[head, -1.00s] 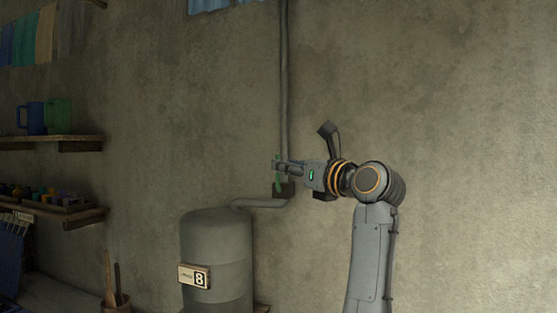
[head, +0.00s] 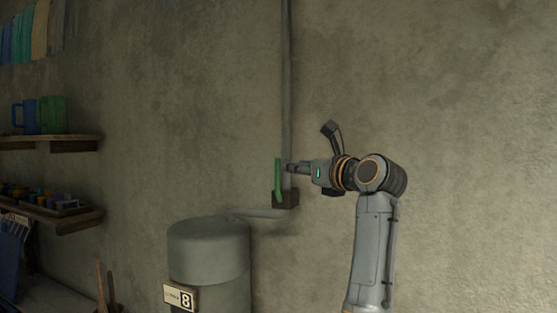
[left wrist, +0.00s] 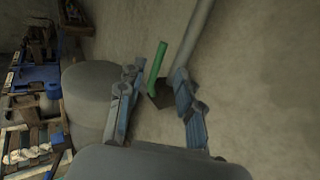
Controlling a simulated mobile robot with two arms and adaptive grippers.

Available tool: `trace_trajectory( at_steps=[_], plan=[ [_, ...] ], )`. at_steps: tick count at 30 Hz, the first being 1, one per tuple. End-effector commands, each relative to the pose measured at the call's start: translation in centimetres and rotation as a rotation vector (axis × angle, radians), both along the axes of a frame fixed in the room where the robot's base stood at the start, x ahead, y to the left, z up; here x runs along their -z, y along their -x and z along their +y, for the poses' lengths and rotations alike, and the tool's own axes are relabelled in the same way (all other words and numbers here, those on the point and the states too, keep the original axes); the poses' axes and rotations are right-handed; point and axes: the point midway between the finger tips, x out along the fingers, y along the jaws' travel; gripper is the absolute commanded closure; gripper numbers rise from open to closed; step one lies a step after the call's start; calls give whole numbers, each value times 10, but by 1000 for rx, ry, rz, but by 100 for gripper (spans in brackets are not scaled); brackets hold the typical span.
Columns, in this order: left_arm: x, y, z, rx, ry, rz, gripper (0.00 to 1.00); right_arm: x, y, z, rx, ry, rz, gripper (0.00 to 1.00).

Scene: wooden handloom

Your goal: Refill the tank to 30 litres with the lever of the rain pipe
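The green lever (head: 278,179) stands upright on the dark valve block (head: 286,198) at the foot of the rain pipe (head: 287,90). The grey tank (head: 208,255) stands below left, and its plate (head: 180,298) reads 8. My left gripper (head: 290,168) is just right of the lever. In the left wrist view my left gripper (left wrist: 155,77) is open, its fingers spread wide. The green lever (left wrist: 156,62) shows between the finger lines there, apart from both fingers. My right gripper is not in view.
A grey side pipe (head: 250,212) runs from the valve block to the tank top. Shelves with mugs (head: 52,114) and small coloured items are at the left. The wall right of the pipe is bare.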

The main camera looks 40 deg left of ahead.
Motion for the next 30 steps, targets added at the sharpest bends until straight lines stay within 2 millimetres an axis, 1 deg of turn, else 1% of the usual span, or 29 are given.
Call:
trace_trajectory(
  at_steps=[1,5,9,13,15,18,27,29,30],
  plan=[
    [-4,-3,13,-5,0,4,65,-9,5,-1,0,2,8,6],
    [-4,-11,40,-4,0,4,65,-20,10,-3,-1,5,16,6],
    [-3,-18,66,-4,0,4,65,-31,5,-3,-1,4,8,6],
    [-3,-23,83,-3,0,2,65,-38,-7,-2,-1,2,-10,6],
    [-2,-25,88,-1,0,2,65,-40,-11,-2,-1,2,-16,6],
    [-1,-27,93,-1,0,0,65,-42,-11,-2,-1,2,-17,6],
    [0,-27,95,0,1,-1,65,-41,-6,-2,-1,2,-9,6],
    [0,-27,95,0,1,-1,77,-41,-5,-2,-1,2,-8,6],
    [0,-27,95,0,1,0,85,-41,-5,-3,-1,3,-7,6]
  ],
)
